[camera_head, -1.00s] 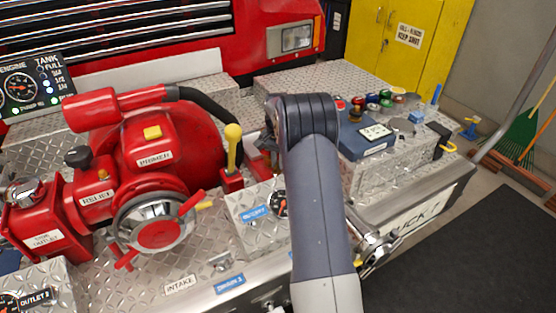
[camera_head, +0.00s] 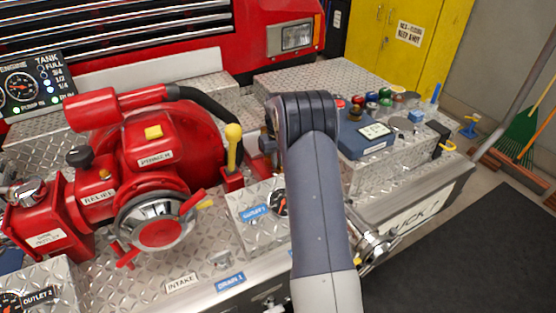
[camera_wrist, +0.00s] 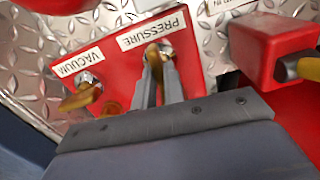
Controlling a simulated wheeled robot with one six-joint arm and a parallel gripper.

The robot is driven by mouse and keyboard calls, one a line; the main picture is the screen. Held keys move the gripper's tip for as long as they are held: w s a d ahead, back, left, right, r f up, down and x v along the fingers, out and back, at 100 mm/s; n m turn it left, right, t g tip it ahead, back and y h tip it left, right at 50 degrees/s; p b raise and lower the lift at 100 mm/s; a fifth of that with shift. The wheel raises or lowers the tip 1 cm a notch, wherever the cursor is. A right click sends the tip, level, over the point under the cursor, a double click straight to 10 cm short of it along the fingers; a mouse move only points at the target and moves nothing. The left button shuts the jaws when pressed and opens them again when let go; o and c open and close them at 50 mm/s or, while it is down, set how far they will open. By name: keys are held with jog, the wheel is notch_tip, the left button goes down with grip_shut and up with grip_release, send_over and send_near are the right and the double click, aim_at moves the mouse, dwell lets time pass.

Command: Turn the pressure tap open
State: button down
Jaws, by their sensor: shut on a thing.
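The pressure tap (camera_wrist: 165,50) is a small brass tap on a red plate, beside a label reading PRESSURE that appears upside down in the wrist view. My gripper (camera_wrist: 158,78) is shut on the tap's handle, with its two grey fingers either side of it. The fingers hide much of the handle, so its exact angle is hard to tell. A second brass tap, the vacuum tap (camera_wrist: 80,97), sits to the left beside the VACUUM label. In the head view my arm hides the gripper and the pressure tap.
Diamond-plate metal surrounds the red plate. In the head view, the red pump (camera_head: 150,150) and a yellow-knobbed lever (camera_head: 232,150) stand left of my arm.

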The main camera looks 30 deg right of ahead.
jog(key=shift+n, duration=0.5)
jog(key=c, duration=1.8)
grip_release()
jog(key=shift+o, duration=0.2)
notch_tip(320, 180, up, 11)
jog(key=shift+b, duration=0.35)
notch_tip(320, 180, down, 11)
jog(key=shift+r+p, duration=0.15)
jog(key=shift+p, duration=0.2)
jog(key=shift+f, duration=0.2)
jog(key=shift+m, duration=0.3)
